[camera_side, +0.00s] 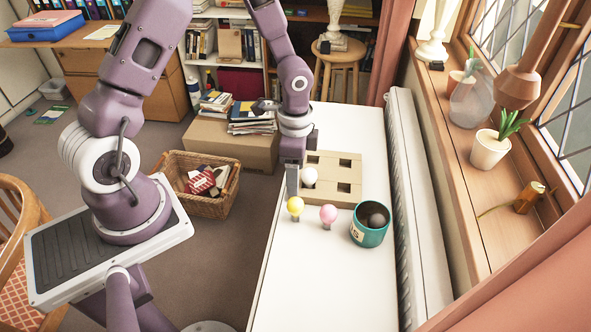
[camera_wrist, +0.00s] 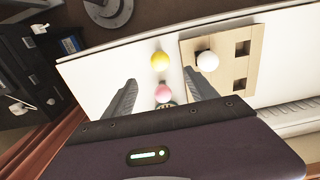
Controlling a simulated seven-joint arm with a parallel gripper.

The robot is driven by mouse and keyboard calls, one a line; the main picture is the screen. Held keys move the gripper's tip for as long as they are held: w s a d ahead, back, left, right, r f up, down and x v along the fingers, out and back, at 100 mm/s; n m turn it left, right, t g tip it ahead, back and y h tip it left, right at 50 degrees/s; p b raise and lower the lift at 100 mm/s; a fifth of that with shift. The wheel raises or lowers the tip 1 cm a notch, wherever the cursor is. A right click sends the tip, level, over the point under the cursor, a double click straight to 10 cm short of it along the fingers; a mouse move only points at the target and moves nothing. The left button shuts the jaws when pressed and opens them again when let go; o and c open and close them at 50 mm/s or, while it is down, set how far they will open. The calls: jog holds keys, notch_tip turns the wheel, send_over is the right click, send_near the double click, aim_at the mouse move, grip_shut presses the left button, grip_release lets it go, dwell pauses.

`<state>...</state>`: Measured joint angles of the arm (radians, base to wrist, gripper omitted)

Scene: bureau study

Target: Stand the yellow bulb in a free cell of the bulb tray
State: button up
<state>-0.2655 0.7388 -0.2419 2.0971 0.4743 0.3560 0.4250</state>
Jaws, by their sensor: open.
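The yellow bulb (camera_side: 295,205) stands upright on the white table, left of the pink bulb; it also shows in the wrist view (camera_wrist: 160,61). The bulb tray (camera_side: 335,196) is a beige block with square cells. A white bulb (camera_side: 309,176) stands in its near left cell; it also shows in the wrist view (camera_wrist: 207,61). Two dark, empty cells (camera_wrist: 241,48) show in the wrist view. My gripper (camera_wrist: 160,77) is open and empty, its fingers apart; the yellow bulb appears between and beyond the tips. In the side view my gripper (camera_side: 292,192) hangs above the yellow bulb.
A pink bulb (camera_side: 328,214) stands close to the right of the yellow one; it also shows in the wrist view (camera_wrist: 163,92). A teal pot (camera_side: 366,236) with dark contents stands right of it. The table's front (camera_side: 310,280) is clear. A radiator (camera_side: 412,190) runs along the right.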

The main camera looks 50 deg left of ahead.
aim_at(296, 201)
notch_tip(296, 201, down, 11)
jog(key=shift+r, duration=0.2)
dwell(0.3)
jog(key=c, duration=1.2)
jog(key=shift+r, duration=5)
